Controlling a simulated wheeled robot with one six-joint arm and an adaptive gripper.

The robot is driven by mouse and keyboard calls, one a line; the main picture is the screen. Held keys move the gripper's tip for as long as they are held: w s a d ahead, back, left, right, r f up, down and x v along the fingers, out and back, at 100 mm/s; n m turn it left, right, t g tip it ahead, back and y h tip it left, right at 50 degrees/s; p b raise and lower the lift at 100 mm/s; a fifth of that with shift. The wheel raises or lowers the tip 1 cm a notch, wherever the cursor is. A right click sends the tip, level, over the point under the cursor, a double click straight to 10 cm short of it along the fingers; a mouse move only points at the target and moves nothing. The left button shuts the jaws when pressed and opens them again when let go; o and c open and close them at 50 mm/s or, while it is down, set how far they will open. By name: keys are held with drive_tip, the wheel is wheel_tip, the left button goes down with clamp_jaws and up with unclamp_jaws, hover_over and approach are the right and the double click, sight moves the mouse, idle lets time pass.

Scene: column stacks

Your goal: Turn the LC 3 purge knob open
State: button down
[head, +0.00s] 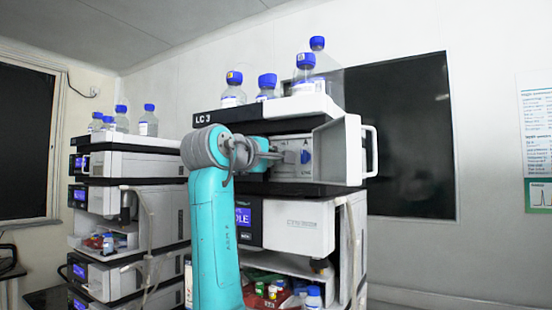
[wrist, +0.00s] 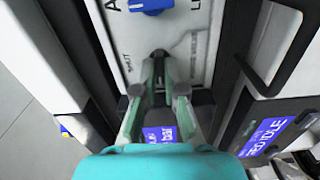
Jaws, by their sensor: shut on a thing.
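The LC 3 stack (head: 206,119) stands in the middle of the head view, with the name on its top unit. The unit below has its door (head: 337,150) swung open, baring a pale panel (head: 290,165). My gripper (head: 284,157) reaches to this panel from the left. In the wrist view my gripper (wrist: 160,66) is shut on the small dark purge knob (wrist: 160,53), whose body is mostly hidden between the fingertips. The word SHUT is printed left of it. A blue selector knob (wrist: 152,5) is above it; it also shows in the head view (head: 306,157).
The open door and its handle (head: 371,151) stand out to the right of the panel. Capped bottles (head: 305,75) stand on top of the stack. Another stack (head: 130,164) is at the left. A lit display (wrist: 270,137) is at the wrist view's right.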

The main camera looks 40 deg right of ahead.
idle(0.3)
drive_tip(key=c, duration=1.3)
unclamp_jaws()
drive_tip(key=shift+o, duration=0.2)
drive_tip(key=shift+a, duration=0.1)
drive_tip(key=v, duration=1.1)
drive_tip(key=shift+s+a, duration=0.15)
drive_tip(key=shift+a, duration=0.25)
